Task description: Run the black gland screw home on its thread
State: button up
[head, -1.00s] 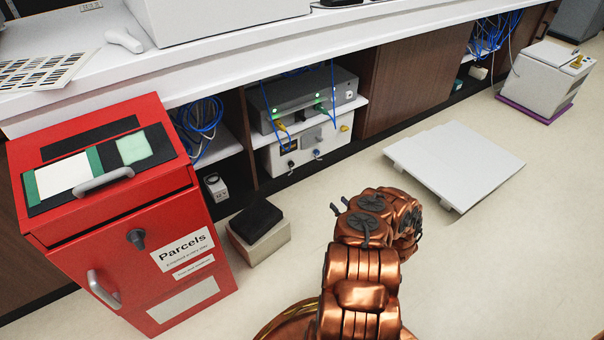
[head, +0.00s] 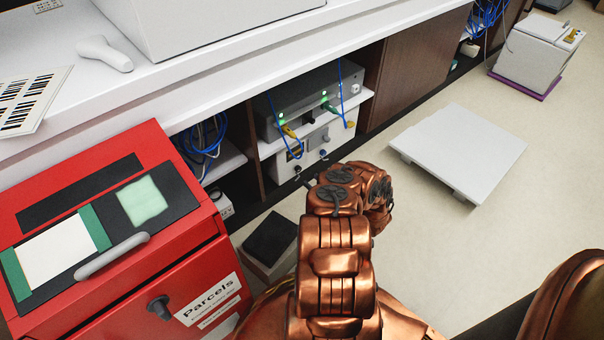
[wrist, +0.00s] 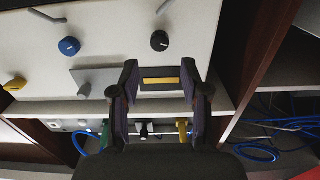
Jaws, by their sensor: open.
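A black round knob with a pale mark (wrist: 159,41), which I take for the gland screw, stands on the white panel (wrist: 115,45) in the wrist view. It sits just beyond my fingertips. My gripper (wrist: 160,75) is open and empty, its two dark fingers spread in front of a small dark display with a yellow strip (wrist: 160,81). In the head view the black knob (head: 297,168) shows small on the white unit (head: 283,171) under the shelf. My copper arm reaches towards it there; the fingers are mostly hidden. How far the screw is threaded cannot be told.
A grey box with cables (head: 311,104) sits on the shelf above. A red parcels box (head: 180,255) stands left. A white slab (head: 460,150) lies on open floor at right.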

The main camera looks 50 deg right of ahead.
aim_at(299, 169)
jog(key=w+b, duration=0.1)
jog(key=w, duration=0.1)
jog(key=w+b, duration=0.1)
jog(key=w, duration=0.2)
jog(key=w+d+b, duration=0.1)
jog(key=w, duration=0.2)
jog(key=shift+f, duration=0.25)
jog(key=shift+s+r, duration=0.2)
jog(key=shift+r, duration=0.05)
jog(key=shift+c, duration=0.9)
jog(key=shift+a, duration=0.1)
grip_shut()
jog(key=m, duration=1)
jog(key=shift+m, duration=0.3)
jog(key=m, duration=0.8)
jog(key=shift+m, duration=0.4)
jog(key=m, duration=1.2)
jog(key=shift+m, duration=0.4)
jog(key=shift+o, duration=0.8)
grip_release()
